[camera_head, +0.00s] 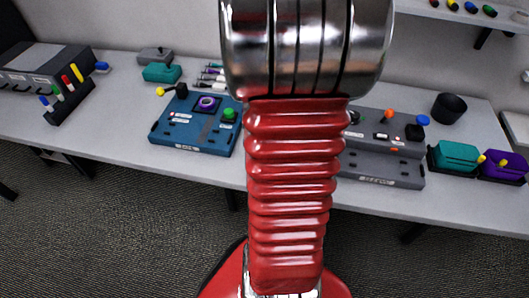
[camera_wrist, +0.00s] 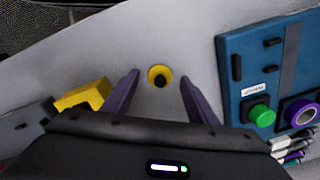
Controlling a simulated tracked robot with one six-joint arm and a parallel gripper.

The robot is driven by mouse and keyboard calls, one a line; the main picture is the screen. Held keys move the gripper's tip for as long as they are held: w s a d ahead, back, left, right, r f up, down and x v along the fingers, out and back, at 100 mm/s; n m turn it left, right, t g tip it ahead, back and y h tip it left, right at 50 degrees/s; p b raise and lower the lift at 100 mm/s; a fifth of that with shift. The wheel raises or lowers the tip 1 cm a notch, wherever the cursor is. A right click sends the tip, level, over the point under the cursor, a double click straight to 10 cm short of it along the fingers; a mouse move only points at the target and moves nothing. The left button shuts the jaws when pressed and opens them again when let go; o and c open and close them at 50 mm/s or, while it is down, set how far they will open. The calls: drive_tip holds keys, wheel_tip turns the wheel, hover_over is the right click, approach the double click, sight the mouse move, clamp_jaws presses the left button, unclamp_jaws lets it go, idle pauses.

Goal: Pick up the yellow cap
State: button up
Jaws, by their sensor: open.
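The yellow cap (camera_wrist: 151,73) is a small round yellow piece with a dark centre. It rests on the grey table in the wrist view, between the blue panel and a grey unit. My gripper (camera_wrist: 160,78) is open and empty, with its two purple-grey fingers apart, one on each side of the cap in the picture. Neither finger appears to touch it. The height of the fingertips above the table is hard to tell. In the head view my red arm hides the gripper and this cap.
The blue panel (camera_wrist: 236,42) with a green knob (camera_wrist: 262,115) is at the right in the wrist view. A yellow block (camera_wrist: 82,96) stands at the left by the grey unit (camera_wrist: 25,122). The head view shows a grey panel (camera_head: 375,173) and teal box (camera_head: 457,155) at right.

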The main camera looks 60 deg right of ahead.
drive_tip(key=shift+f, duration=0.3)
drive_tip(key=shift+c, duration=0.4)
drive_tip(key=c, duration=1)
wheel_tip(320, 180, up, 10)
drive_tip(key=shift+r, duration=0.1)
drive_tip(key=shift+c, duration=0.2)
idle(0.5)
